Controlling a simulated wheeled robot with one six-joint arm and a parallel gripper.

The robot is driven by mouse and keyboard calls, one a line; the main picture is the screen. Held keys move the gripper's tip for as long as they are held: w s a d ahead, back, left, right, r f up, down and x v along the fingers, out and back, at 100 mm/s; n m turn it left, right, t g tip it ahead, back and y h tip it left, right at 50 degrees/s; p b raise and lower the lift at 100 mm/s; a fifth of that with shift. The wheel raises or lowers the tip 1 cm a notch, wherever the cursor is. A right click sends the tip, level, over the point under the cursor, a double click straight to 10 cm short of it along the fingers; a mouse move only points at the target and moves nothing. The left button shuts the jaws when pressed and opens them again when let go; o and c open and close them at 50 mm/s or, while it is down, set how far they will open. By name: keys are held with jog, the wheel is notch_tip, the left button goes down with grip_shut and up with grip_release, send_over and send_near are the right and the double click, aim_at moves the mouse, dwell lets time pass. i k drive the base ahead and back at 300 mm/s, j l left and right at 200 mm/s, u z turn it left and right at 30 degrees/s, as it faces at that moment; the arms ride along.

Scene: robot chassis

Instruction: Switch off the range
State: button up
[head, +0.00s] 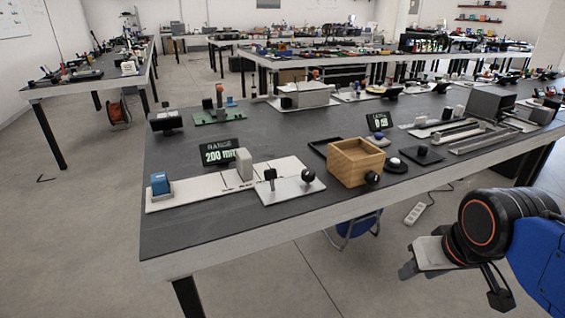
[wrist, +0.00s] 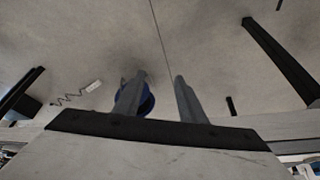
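A black display (head: 220,152) reading "RANGE" and what looks like 200 mm is lit on the near table. In front of it a long white plate (head: 205,190) carries a blue block (head: 160,183) and a pale upright block (head: 244,164). To its right, a smaller white plate (head: 288,190) bears a black upright lever or switch (head: 270,177) and a round black knob (head: 308,175). My gripper (head: 408,262) is off the table's front edge at lower right, away from these. In the wrist view its two fingers (wrist: 161,90) stand apart with nothing between them.
A wooden box (head: 355,162) with a black knob stands right of the small plate. A second lit display (head: 379,121) is behind it. The table's front left is bare.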

aim_at(271, 174)
jog(key=j+z, duration=0.1)
jog(key=j, duration=0.45)
jog(key=k+j, duration=0.15)
jog(key=j, duration=0.4)
jog(key=j+z, duration=0.15)
jog(key=j, duration=0.45)
jog(key=k, duration=0.05)
